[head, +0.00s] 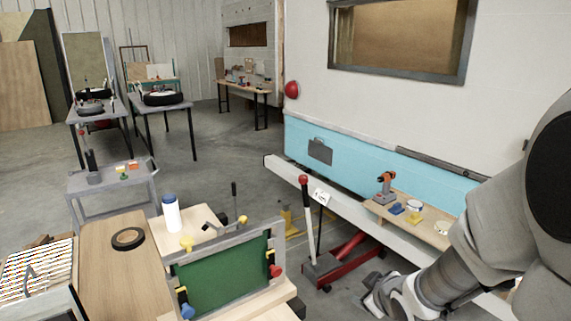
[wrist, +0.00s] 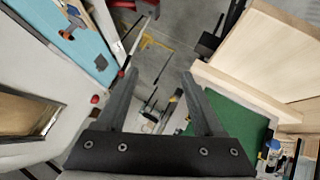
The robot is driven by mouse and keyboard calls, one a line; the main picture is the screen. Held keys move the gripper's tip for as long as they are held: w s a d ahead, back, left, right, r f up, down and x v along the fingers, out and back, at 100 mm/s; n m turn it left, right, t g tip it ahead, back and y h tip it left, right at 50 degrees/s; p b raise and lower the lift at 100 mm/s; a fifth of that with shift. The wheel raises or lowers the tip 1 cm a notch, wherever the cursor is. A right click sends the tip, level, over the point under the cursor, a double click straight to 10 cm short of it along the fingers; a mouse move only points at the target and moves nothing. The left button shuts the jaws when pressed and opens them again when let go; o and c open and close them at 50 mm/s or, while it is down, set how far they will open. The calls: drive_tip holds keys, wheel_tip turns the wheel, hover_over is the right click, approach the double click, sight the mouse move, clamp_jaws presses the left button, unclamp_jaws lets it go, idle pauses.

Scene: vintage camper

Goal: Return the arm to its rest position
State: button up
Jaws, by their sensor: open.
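My gripper (head: 375,295) shows at the lower right of the head view, at the end of my grey arm, which comes in from the right edge. In the wrist view my gripper (wrist: 160,78) has its two dark fingers spread apart with nothing between them. It is over the floor between the workbench with the green panel and the camper side. The fingertips touch nothing that I can see. Part of the gripper is cut off or hidden by the arm in the head view.
The green panel (head: 225,275) stands clamped on a bench at lower middle. A red floor jack (head: 340,262) is left of my gripper. A small board (head: 415,215) with an orange drill (head: 386,184) lies beside the turquoise camper wall (head: 350,153). Open floor lies farther back.

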drive_tip(key=s+r+m+g+h, duration=0.2)
drive_tip(key=s+r+m, duration=0.3)
drive_tip(key=s+r, duration=0.45)
drive_tip(key=s+a+r+m+g, duration=0.1)
drive_tip(key=s+a+r, duration=0.1)
drive_tip(key=s, duration=0.3)
drive_tip(key=s+a+r+m+y+p, duration=0.1)
drive_tip(key=s+r+m, duration=0.1)
drive_tip(key=s+r, duration=0.2)
drive_tip(key=shift+s+a+r+g, duration=0.15)
drive_tip(key=shift+s+a+g, duration=0.25)
drive_tip(key=shift+s, duration=0.6)
